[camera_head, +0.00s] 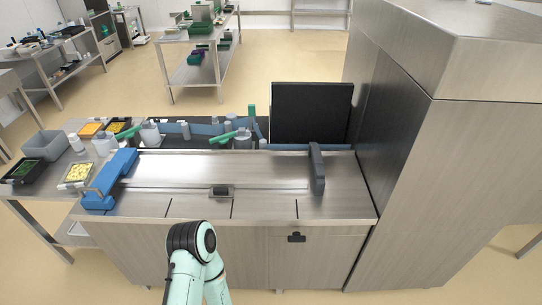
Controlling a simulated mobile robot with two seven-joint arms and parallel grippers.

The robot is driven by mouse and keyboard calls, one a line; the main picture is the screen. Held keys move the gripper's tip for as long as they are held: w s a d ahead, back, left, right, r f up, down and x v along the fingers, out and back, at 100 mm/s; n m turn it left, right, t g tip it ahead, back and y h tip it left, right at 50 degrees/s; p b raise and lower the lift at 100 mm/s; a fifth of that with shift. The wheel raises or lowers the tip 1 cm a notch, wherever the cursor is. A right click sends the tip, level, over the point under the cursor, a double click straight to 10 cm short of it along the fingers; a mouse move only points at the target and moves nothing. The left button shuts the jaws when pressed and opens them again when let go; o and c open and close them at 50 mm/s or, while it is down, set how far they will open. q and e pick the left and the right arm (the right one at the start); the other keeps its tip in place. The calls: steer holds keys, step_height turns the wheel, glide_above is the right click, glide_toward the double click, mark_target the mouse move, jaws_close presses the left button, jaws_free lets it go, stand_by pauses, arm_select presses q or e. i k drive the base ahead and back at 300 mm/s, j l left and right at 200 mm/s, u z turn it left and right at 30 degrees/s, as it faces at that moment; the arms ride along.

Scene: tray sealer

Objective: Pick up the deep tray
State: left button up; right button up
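A grey, deep-walled tray (45,146) stands at the far left of the side table and looks like the deep tray. Its inside looks empty. A shallower black tray with green contents (22,171) lies in front of it, and a tray with pale yellow contents (78,173) sits to its right. A mint-green arm link of mine with a black joint rises from the bottom middle, well to the right of the trays. Neither of my grippers shows, and I cannot tell which arm this is.
The steel counter (190,205) carries a blue handled bar (112,180) and a dark upright lever (316,168). Bottles (101,145) and trays with orange and yellow contents (90,130) crowd the side table. A tall steel cabinet (440,170) blocks the right.

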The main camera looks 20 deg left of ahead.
mark_target(27, 171)
steer(key=u, duration=3.05)
steer(key=i+u, duration=0.15)
steer(key=i, duration=4.2)
